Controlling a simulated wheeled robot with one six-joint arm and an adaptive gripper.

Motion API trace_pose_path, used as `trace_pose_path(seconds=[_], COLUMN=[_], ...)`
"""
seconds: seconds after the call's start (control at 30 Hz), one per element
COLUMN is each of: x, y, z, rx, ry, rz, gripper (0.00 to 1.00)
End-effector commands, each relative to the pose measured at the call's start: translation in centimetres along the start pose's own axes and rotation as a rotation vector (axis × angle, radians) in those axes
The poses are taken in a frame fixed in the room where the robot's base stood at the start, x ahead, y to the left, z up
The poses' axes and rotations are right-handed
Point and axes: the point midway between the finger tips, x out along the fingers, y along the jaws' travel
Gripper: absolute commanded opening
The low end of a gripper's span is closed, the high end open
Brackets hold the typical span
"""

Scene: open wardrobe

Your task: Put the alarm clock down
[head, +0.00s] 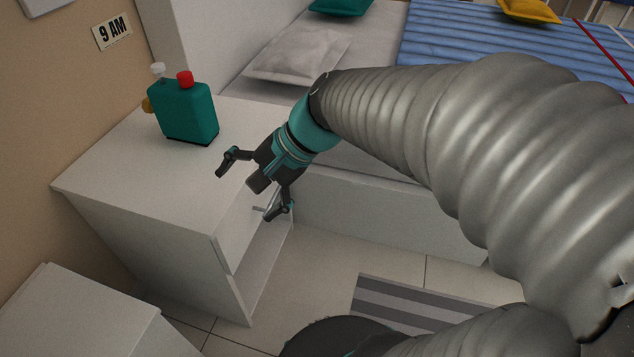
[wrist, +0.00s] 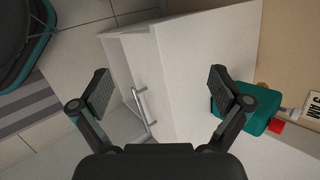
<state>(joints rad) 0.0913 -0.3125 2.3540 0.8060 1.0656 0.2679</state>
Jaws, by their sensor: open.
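A teal boxy object (head: 186,112) with a red knob on top stands upright on the white bedside cabinet (head: 115,190). It may be the alarm clock, but I see no clock face. A white knob and a yellow part show behind it. In the wrist view the same teal object (wrist: 259,122) is at the right, partly behind a finger. My gripper (head: 247,193) is open and empty, near the cabinet's front edge, apart from the teal object. In the wrist view nothing is between the fingers (wrist: 160,90), with the cabinet beyond them.
The cabinet's front has a metal handle (wrist: 140,104) close to my gripper, and an open space below. A bed with a grey pillow (head: 298,55) and blue striped cover (head: 480,40) stands behind. A striped rug (head: 420,303) lies on the floor. The cabinet top is otherwise clear.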

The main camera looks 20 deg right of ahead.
Motion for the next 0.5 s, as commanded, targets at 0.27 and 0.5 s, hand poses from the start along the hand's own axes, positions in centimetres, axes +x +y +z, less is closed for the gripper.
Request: trace_pose_path(seconds=[0.27,0.5], x=[-5.2,-8.6], y=[7.6,10.2], z=[0.7,-0.1], rx=[-0.583,-0.852], ry=[0.310,0.461], rz=[0.327,0.505], gripper=[1.00,1.00])
